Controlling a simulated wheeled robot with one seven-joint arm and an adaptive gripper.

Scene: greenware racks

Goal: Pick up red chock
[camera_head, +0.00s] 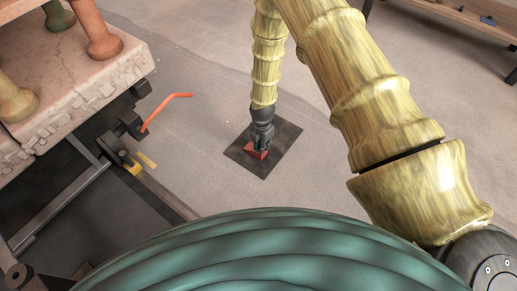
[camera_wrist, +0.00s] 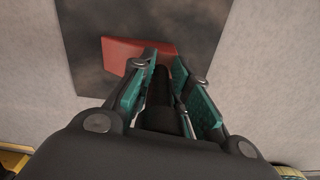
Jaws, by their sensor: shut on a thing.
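The red chock (camera_head: 250,152) is at the dark square mat (camera_head: 285,143) on the floor, in the middle of the head view. My gripper (camera_head: 261,147) points down over the mat and is shut on the chock. In the wrist view the red chock (camera_wrist: 119,54) shows beyond and to the left of the fingertips, and my gripper (camera_wrist: 163,58) has its teal-padded fingers at the chock's right part. The fingers hide some of it. I cannot tell whether the chock touches the mat.
A cart with a stone-like top (camera_head: 100,62) stands at the left, carrying several turned pieces. A bent orange lever (camera_head: 165,108) sticks out from its side towards the mat. A wooden bench (camera_head: 470,22) is at the top right. The floor around the mat is clear.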

